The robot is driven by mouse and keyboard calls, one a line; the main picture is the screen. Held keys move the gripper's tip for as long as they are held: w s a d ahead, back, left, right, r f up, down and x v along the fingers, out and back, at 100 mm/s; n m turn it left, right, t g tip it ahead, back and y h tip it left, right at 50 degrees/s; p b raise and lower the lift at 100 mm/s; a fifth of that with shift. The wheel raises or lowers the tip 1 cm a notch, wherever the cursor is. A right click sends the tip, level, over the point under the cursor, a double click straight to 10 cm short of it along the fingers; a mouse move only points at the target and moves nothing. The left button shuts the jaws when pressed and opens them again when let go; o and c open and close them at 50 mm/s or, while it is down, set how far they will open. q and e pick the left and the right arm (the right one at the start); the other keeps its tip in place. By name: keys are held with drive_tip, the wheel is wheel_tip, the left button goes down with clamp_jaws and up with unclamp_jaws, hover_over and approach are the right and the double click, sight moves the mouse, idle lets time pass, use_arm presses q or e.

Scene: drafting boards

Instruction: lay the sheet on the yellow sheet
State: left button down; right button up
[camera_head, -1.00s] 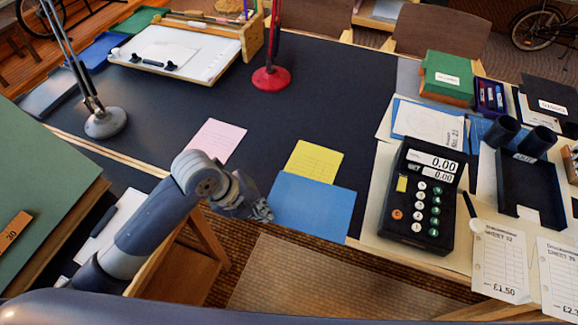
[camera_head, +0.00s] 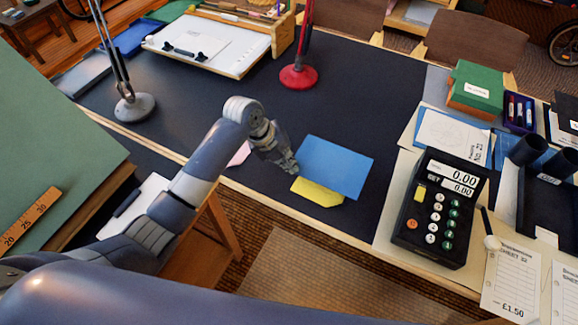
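The blue sheet (camera_head: 335,167) is at the middle of the dark board, over the yellow sheet (camera_head: 318,193). It hides the back part of the yellow sheet, whose front strip shows along the near side. I cannot tell whether the blue sheet touches the yellow one or is held just above it. My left gripper (camera_head: 291,168) is at the blue sheet's left edge and appears shut on it; the fingertips are small in view. My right gripper is not in view.
A pink sheet (camera_head: 239,154) is mostly hidden behind my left gripper. A black calculator (camera_head: 440,209) stands to the right. A red lamp base (camera_head: 299,77) and a grey lamp base (camera_head: 134,107) stand further back. The dark board (camera_head: 375,105) behind the blue sheet is clear.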

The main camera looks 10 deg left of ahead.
use_arm(q)
wheel_tip(320, 180, down, 3)
drive_tip(key=shift+w+f+p, duration=0.1)
drive_tip(key=shift+p, duration=0.3)
drive_tip(key=shift+f, duration=0.2)
drive_tip(key=shift+f+b, duration=0.35)
drive_tip(key=shift+f, duration=0.1)
drive_tip(key=c, duration=1.8)
unclamp_jaws()
